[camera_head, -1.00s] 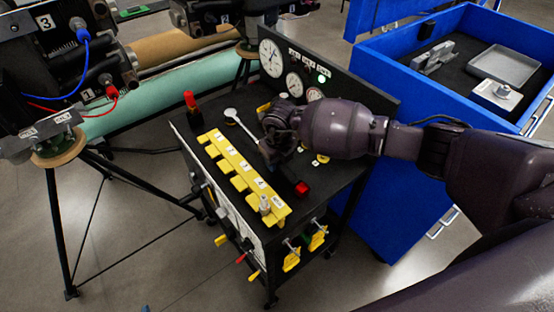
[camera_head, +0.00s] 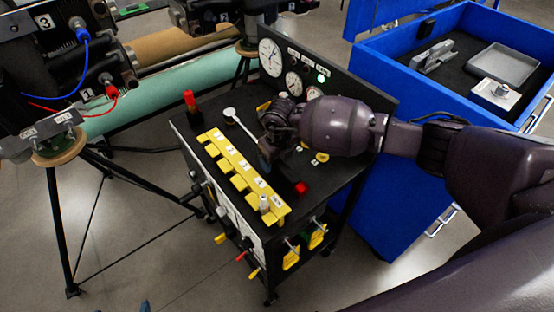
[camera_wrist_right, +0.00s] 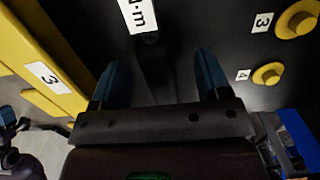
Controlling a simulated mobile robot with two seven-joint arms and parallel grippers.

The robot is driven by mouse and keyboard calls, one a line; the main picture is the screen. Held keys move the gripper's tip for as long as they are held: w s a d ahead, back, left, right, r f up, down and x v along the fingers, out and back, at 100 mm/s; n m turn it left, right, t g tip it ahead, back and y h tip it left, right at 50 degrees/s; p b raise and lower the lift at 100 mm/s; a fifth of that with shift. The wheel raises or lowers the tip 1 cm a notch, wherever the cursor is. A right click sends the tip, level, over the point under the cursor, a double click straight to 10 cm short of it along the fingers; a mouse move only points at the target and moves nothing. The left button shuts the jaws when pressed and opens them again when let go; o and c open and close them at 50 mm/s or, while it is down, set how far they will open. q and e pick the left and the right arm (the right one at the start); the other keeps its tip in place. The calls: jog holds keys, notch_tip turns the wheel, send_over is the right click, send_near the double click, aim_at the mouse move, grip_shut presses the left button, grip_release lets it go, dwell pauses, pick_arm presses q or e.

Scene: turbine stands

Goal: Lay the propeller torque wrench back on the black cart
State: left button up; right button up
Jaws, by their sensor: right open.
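The torque wrench (camera_head: 231,114) lies on the top of the black cart (camera_head: 338,176), its round silver head toward the back left. A red end (camera_head: 301,188) shows in line with it near the front right. My right gripper (camera_head: 268,163) is over the wrench's middle and hides part of it. In the right wrist view the gripper (camera_wrist_right: 158,78) is open, with blue fingertips on either side of a dark shaft, which seems to be the wrench's handle. I cannot tell whether they touch. A small blue tip (camera_head: 145,306), perhaps of my left gripper, shows at the bottom edge.
A yellow numbered rack (camera_head: 240,172) runs along the cart's left side, holding a silver socket (camera_head: 264,204). A red-topped tool (camera_head: 191,108) stands at the back left corner. Gauges (camera_head: 271,57) line the back panel. A blue crate (camera_head: 390,55) stands to the right.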

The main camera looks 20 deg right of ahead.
jog(key=shift+s+d+r+p, duration=0.1)
jog(key=shift+r+p, duration=0.85)
jog(key=shift+r, duration=0.55)
jog(key=shift+s+r+p, duration=0.1)
jog(key=shift+r+p, duration=0.85)
jog(key=shift+r, duration=0.5)
pick_arm(q)
jog(key=r, duration=0.5)
jog(key=shift+w+r, duration=0.1)
jog(key=shift+w, duration=0.2)
